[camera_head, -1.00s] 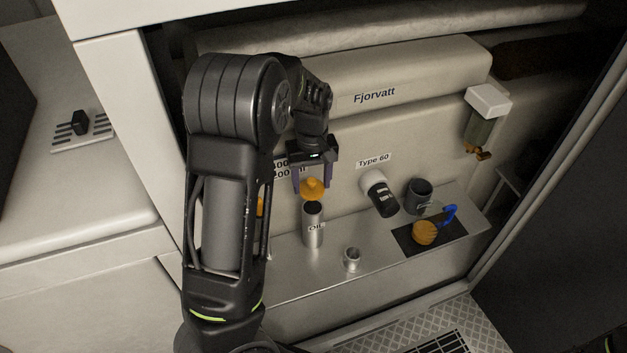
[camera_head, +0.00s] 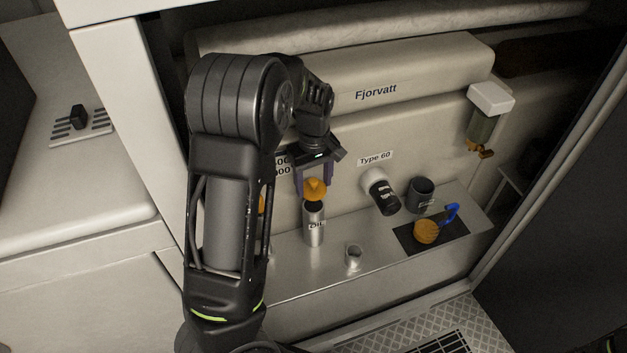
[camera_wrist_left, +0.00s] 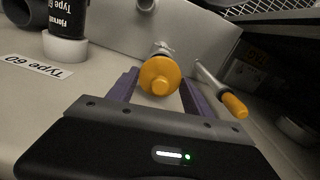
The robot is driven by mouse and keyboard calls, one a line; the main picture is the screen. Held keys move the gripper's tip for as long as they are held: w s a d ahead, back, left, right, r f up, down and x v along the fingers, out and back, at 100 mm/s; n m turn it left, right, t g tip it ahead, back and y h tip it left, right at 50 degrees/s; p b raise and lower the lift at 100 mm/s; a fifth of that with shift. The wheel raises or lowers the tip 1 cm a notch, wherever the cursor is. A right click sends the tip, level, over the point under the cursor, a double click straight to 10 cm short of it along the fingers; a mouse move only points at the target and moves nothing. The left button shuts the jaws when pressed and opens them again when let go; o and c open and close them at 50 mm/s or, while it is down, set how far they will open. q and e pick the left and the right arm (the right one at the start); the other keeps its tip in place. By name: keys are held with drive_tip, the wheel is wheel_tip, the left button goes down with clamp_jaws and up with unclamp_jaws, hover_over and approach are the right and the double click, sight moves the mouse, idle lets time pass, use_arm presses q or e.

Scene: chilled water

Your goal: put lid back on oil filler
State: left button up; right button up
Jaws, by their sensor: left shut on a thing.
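My left gripper (camera_head: 315,183) is shut on a yellow-orange lid (camera_head: 315,190). It holds the lid just above the dark open top of the silver oil filler (camera_head: 314,228), which is marked OIL. A small gap seems to show between lid and filler, but I cannot be sure they are apart. In the left wrist view the lid (camera_wrist_left: 160,76) sits between the purple fingers of the gripper (camera_wrist_left: 158,92) and hides most of the filler. My right gripper is in neither view.
A short metal cup (camera_head: 354,256) stands on the shelf (camera_head: 300,270) right of the filler. A yellow-handled rod (camera_wrist_left: 234,104) is near the gripper.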

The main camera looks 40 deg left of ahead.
use_arm(q)
wheel_tip(320, 180, down, 3)
drive_tip(key=shift+b, duration=1.15)
drive_tip(key=shift+f+b, duration=0.65)
drive_tip(key=shift+f, duration=0.45)
drive_tip(key=shift+p, duration=0.3)
drive_tip(key=shift+f, duration=0.15)
idle(0.7)
idle(0.3)
drive_tip(key=o, duration=1.8)
